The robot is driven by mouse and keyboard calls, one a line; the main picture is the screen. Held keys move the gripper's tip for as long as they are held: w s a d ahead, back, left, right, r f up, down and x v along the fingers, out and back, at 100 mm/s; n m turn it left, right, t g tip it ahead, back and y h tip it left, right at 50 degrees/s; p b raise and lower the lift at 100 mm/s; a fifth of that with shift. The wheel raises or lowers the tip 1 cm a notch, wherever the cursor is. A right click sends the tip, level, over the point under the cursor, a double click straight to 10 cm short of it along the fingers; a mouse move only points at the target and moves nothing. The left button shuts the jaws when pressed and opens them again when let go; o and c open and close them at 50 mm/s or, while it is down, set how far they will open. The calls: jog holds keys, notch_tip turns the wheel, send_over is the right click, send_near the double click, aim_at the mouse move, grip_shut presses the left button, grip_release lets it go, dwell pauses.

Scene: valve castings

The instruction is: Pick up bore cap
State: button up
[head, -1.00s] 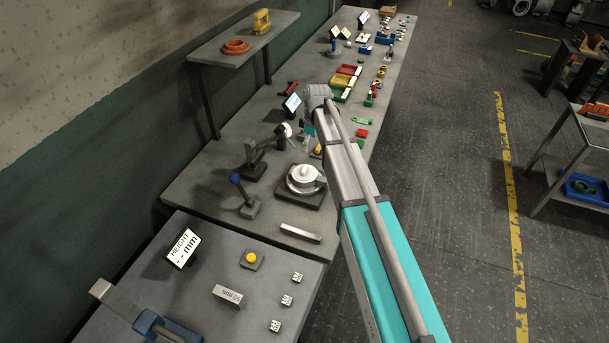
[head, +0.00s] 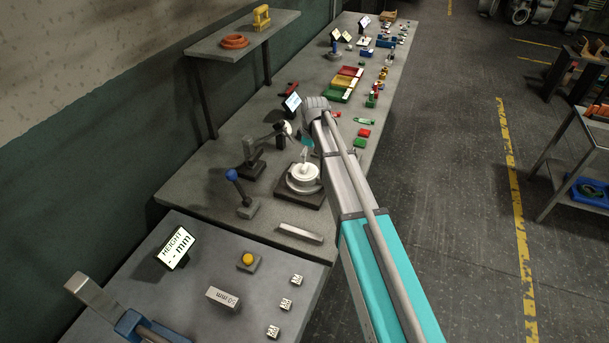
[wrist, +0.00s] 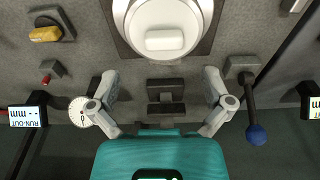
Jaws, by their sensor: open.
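A pale round cap with a raised grip bar, which looks like the bore cap (wrist: 166,40), sits on a round metal seat on a dark square base. It also shows in the head view (head: 303,173), on the near part of the long bench. My gripper (wrist: 161,77) is open and empty, its two fingers spread wide. In the wrist view the cap lies beyond the fingertips, roughly centred between them and apart from them. In the head view my arm partly hides the gripper, which is above and just behind the cap.
A dial indicator (wrist: 82,112) on a stand is close beside my left finger. A blue-knobbed lever (wrist: 256,132) stands right of my right finger. A run-out display (head: 292,103) is behind. A metal bar (head: 299,232) lies in front of the base. Coloured bins (head: 345,82) are farther back.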

aim_at(305, 166)
jog(key=shift+f, duration=0.15)
dwell(0.3)
jog(key=shift+a+f+b, duration=0.2)
jog(key=shift+f+b, duration=1.1)
jog(key=shift+a+f+b, duration=0.2)
jog(key=shift+f+b, duration=1.05)
jog(key=shift+b, duration=0.05)
jog(key=shift+c, duration=0.3)
jog(key=shift+s, duration=0.1)
jog(key=c, duration=0.9)
